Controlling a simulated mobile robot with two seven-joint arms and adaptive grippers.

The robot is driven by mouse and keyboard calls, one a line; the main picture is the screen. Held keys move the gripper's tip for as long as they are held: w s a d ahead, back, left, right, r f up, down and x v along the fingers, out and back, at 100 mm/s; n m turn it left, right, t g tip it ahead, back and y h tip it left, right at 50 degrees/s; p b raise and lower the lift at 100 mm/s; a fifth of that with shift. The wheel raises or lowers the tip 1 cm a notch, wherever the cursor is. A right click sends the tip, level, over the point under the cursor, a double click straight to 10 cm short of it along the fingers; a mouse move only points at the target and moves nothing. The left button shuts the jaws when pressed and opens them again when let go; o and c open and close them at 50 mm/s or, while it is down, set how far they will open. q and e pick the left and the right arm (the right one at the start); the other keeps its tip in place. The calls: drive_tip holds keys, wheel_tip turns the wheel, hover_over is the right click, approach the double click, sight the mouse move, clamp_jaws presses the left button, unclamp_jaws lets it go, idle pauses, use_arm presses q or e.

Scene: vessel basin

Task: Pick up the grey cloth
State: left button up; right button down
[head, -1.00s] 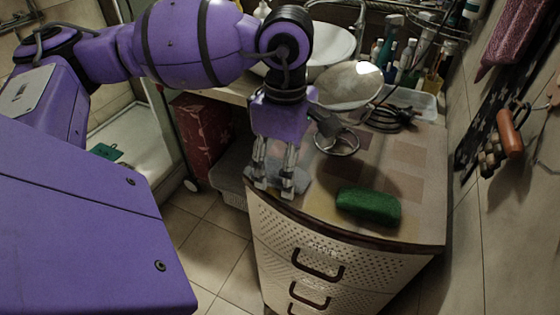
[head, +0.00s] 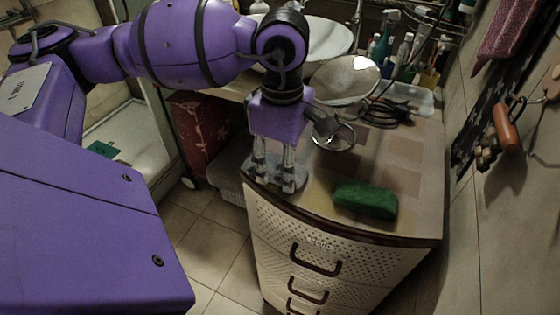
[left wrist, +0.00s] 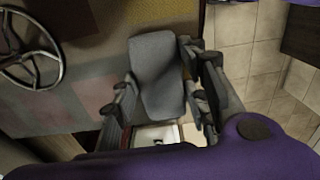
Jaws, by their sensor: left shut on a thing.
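The grey cloth (left wrist: 157,68) lies between the two fingers of my left gripper (left wrist: 160,100) in the left wrist view. In the head view, the left gripper (head: 274,184) points down at the left front edge of the drawer cabinet's top. It is shut on the cloth, which shows around the fingertips in the head view (head: 297,175). The cloth is at the level of the cabinet top; I cannot tell if it is clear of the surface. My right gripper is in neither view.
A green sponge-like block (head: 365,200) lies on the cabinet top, right of the gripper. A round mirror on a stand (head: 342,80) and a black cable (head: 390,113) are behind. A white basin (head: 328,40) is further back. Tiled floor (head: 205,228) is left of the cabinet.

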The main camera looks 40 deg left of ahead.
use_arm(q)
drive_tip(key=shift+w+r, duration=0.1)
drive_tip(key=shift+r, duration=0.2)
wheel_tip(320, 180, up, 2)
drive_tip(key=shift+r, duration=0.15)
drive_tip(key=s+d+r, duration=0.9)
drive_tip(key=s+r, duration=0.1)
drive_tip(key=shift+s+d, duration=0.2)
drive_tip(key=shift+s, duration=0.1)
drive_tip(key=o, duration=0.5)
drive_tip(key=shift+c, duration=0.2)
drive_tip(key=c, duration=0.5)
drive_tip(key=shift+f, duration=0.1)
